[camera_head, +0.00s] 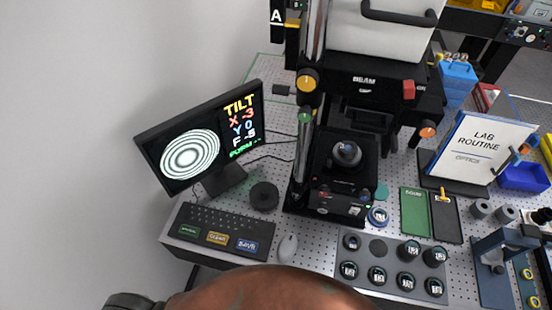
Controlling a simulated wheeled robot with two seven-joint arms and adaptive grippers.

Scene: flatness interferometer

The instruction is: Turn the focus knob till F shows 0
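The monitor (199,140) stands at the left, tilted in the picture. Its screen shows bright concentric rings and the readout TILT, X -3, Y 0, F -5, with FORM and dashes below. The interferometer (365,85) stands in the middle with a dark stage under its head. Several knobs show on it: an orange one (308,80) on the column, a green one (305,116) below it, and another orange one (428,132) at the right. I cannot read which is the focus knob. A dark round part (347,154) sits on the stage. Neither gripper is in view.
A keyboard panel (225,222) with coloured keys, a mouse (287,248) and a dark round puck (264,196) lie in front. A grey tray (340,263) of round parts is at front centre.

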